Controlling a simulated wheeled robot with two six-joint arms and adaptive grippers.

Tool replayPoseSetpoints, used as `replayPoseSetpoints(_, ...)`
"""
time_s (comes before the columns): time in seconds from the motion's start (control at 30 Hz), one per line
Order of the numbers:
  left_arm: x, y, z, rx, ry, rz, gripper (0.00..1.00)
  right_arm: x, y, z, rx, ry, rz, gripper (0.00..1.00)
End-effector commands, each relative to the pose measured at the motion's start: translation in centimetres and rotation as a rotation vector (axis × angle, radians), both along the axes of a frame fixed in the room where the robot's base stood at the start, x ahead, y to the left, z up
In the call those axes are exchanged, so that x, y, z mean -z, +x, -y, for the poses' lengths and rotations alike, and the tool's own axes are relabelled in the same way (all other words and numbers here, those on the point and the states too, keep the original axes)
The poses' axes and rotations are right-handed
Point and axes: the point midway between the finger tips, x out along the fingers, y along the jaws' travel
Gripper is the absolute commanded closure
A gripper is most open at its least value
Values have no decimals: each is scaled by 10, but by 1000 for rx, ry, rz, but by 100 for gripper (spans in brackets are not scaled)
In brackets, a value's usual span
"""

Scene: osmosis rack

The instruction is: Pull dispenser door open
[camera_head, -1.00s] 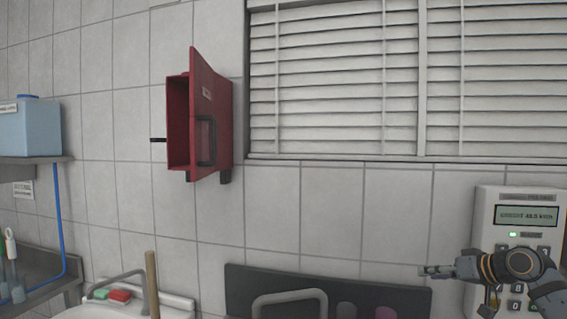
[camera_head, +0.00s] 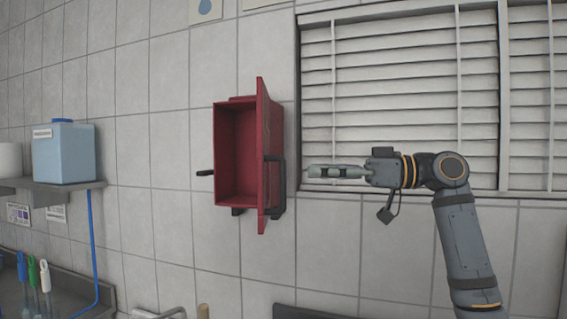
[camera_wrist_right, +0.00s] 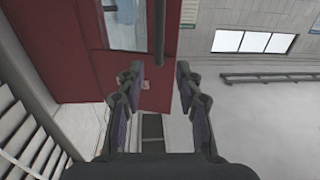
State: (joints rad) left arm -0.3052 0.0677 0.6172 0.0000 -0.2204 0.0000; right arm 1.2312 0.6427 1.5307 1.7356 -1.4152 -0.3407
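The red dispenser (camera_head: 236,160) hangs on the tiled wall in the head view. Its door (camera_head: 262,110) stands open, seen nearly edge-on at the box's right side, and the red inside of the box shows. A black handle (camera_head: 281,190) is on the door's outer face. My right gripper (camera_head: 308,172) points left, just right of the handle. In the right wrist view, the fingers (camera_wrist_right: 160,78) are apart with nothing between them; the red door (camera_wrist_right: 75,50) and the dark handle (camera_wrist_right: 159,30) lie ahead of them. My left gripper is not in view.
A window with white blinds (camera_head: 400,80) is behind my right arm. A shelf (camera_head: 60,190) with a blue container (camera_head: 64,152) is at the left. A black lever (camera_head: 205,173) sticks out left of the box.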

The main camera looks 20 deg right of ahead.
Motion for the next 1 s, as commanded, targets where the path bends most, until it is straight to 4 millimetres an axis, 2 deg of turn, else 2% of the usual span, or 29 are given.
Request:
replayPoseSetpoints(0.03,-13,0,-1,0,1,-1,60,-7,6,-12,-5,2,-1,65)
replayPoseSetpoints(0.3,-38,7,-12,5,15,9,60,-5,29,-53,-2,3,-1,65)
replayPoseSetpoints(0.47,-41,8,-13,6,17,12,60,-2,35,-62,0,1,0,65)
replayPoseSetpoints(0.7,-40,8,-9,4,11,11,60,-1,35,-62,1,1,0,65)
replayPoseSetpoints(0.93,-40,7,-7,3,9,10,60,-1,35,-62,1,1,0,96)
replayPoseSetpoints(1.0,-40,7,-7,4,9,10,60,-1,35,-62,1,1,0,100)
